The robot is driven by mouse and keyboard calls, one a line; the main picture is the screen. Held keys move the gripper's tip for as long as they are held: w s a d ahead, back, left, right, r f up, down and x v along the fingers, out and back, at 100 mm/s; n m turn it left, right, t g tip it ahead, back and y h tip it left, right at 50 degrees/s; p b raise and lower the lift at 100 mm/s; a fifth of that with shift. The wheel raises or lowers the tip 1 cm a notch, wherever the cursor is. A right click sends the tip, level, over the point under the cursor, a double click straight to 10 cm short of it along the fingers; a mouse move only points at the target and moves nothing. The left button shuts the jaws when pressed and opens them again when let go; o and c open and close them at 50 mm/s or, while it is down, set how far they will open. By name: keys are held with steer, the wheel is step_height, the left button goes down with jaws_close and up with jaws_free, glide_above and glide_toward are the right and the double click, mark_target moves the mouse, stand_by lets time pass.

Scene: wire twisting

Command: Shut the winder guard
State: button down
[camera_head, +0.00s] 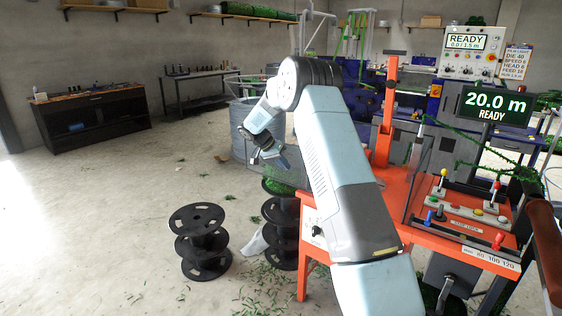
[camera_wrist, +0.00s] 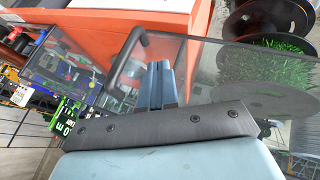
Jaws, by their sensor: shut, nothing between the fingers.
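The winder guard shows in the wrist view as a clear, dark-edged panel (camera_wrist: 203,55) with a black bar handle (camera_wrist: 125,52). My gripper (camera_wrist: 158,72) has its two blue-grey fingers together, empty, in front of the panel and just right of the handle. I cannot tell whether the fingers touch the panel. In the head view my gripper (camera_head: 280,158) is left of the orange winder bench (camera_head: 395,205), above the black spools. My arm hides part of the bench and most of the guard there, so its full angle is unclear.
Stacked black spools (camera_head: 203,243) stand on the floor left of the bench. A spool with green wire (camera_wrist: 270,68) shows through the panel. A control panel (camera_head: 462,212) with levers sits on the bench, below a display (camera_head: 495,105) reading READY. The floor at left is open.

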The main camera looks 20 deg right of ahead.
mark_target(300, 174)
steer(key=shift+s+d+f, duration=0.5)
steer(key=shift+d+f, duration=0.15)
steer(key=shift+d, duration=0.3)
steer(key=shift+s+d+f, duration=0.45)
steer(key=shift+d+f, duration=0.2)
steer(key=shift+d, duration=0.35)
steer(key=shift+s+d+f, duration=0.5)
steer(key=shift+d+f, duration=0.15)
steer(key=shift+d, duration=0.3)
